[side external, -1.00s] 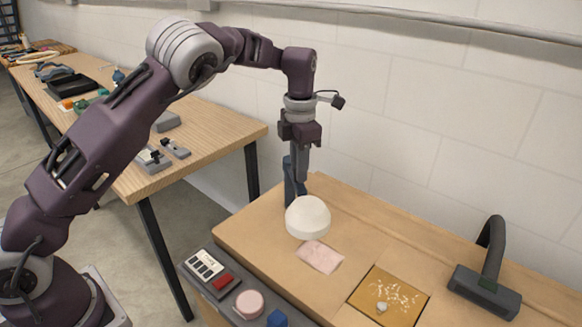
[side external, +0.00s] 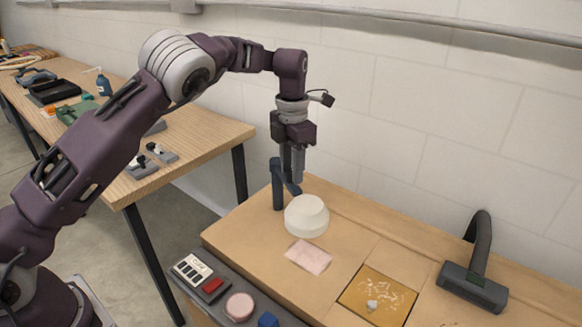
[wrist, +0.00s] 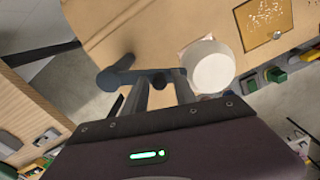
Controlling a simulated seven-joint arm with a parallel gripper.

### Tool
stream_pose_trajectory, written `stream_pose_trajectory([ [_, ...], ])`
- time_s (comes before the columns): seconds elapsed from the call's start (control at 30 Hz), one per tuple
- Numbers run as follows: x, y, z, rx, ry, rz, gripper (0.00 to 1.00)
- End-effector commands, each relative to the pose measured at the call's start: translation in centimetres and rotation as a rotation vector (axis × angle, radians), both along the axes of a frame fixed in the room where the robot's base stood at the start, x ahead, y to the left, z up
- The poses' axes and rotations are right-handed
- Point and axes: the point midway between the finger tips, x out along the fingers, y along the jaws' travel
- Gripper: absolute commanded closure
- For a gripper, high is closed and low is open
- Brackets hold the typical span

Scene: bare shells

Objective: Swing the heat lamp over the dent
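The heat lamp seems to be the white dome shade (side external: 307,216) on a blue-grey swing arm and upright post (side external: 278,185), at the bench's back left. The wrist view shows the shade (wrist: 211,68), with the arm running left to the post (wrist: 108,80). My gripper (side external: 292,180) points down at the swing arm between post and shade. In the wrist view, its fingers (wrist: 161,88) stand apart, overlapping the arm; contact is unclear. An ochre square panel (side external: 360,298) with white marks lies right of the shade. I cannot make out which mark is the dent.
A pink cloth (side external: 308,257) lies in front of the shade. A dark grey hooked tool (side external: 473,287) stands at right. A grey tray (side external: 204,291) with a red block and pink disc runs along the front left. A wall closes the back; another wooden table (side external: 190,150) stands left.

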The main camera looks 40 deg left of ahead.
Motion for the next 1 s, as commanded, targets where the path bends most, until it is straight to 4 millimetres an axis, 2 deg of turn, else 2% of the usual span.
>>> stream_pose_trajectory([
  [0.33, 0.0, 0.1, 0.3, 0.001, 0.000, 0.001, 0.59],
  [0.6, 0.1, 0.1, 5.4, 0.002, -0.004, -0.001, 0.59],
  [0.7, 0.0, 0.0, 6.6, 0.001, -0.003, 0.001, 0.59],
  [1.0, 0.0, 0.0, 7.1, 0.001, 0.001, 0.001, 0.59],
])
